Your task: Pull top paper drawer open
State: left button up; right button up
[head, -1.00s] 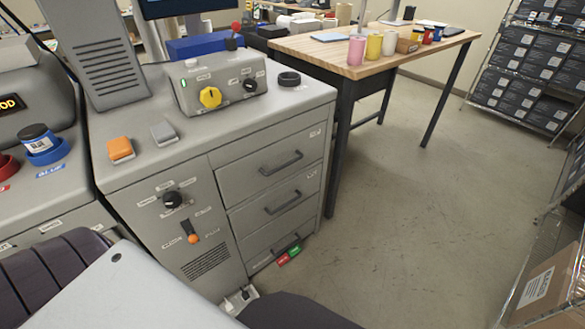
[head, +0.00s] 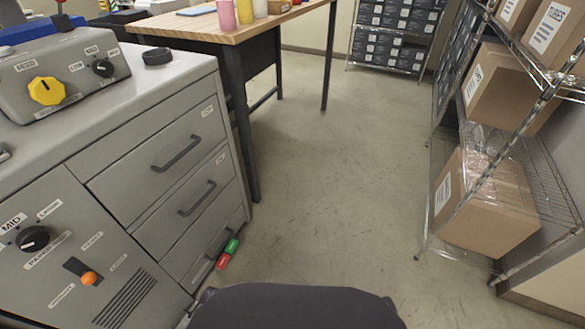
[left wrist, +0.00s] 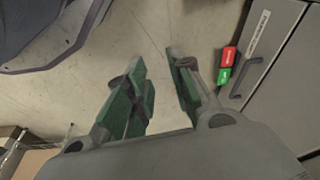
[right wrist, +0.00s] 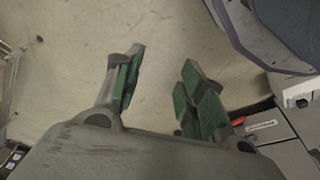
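The grey cabinet (head: 150,120) stands at the left of the head view with three stacked drawers on its front. The top drawer (head: 120,185) is shut and has a dark bar handle (head: 177,154). The middle drawer's handle (head: 198,198) is below it. In the left wrist view my left gripper (left wrist: 155,58) is open and empty above the floor, left of the bottom drawer's handle (left wrist: 247,77). In the right wrist view my right gripper (right wrist: 162,58) is open and empty above the floor. Neither gripper shows in the head view.
A wooden-topped table (head: 225,24) stands behind the cabinet. Wire shelving (head: 535,150) with cardboard boxes (head: 488,205) is at the right. Red and green tags (head: 228,254) are by the bottom drawer. The floor (head: 325,180) between is clear.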

notch_tip(320, 180, up, 10)
jog(key=w+a+r+t+b, duration=0.1)
jog(key=a+b, duration=0.1)
jog(key=b, duration=1.1)
pick_arm(q)
jog(key=w+a+r+n+t+h, duration=0.1)
jog(key=w+a+r+t, duration=0.2)
jog(key=w+r+t, duration=0.6)
jog(key=w+a+r+n+t, duration=0.25)
jog(key=w+r, duration=0.55)
jog(key=w, duration=0.6)
jog(key=w+a+r+t+h+b, duration=0.1)
jog(key=a+r+t+h, duration=0.3)
jog(key=a+r+t, duration=0.8)
jog(key=shift+a+r, duration=1.25)
jog(key=shift+r, duration=0.65)
pick_arm(e)
jog(key=shift+s+a+f+y, duration=0.15)
jog(key=shift+a+f+y, duration=0.25)
jog(key=shift+a, duration=0.3)
jog(key=shift+s+a+f+y, duration=0.2)
jog(key=shift+a+f+y, duration=0.2)
jog(key=shift+a, duration=0.35)
jog(key=shift+s+a+f+y, duration=0.15)
jog(key=shift+a+f+y, duration=0.2)
jog(key=shift+a, duration=0.35)
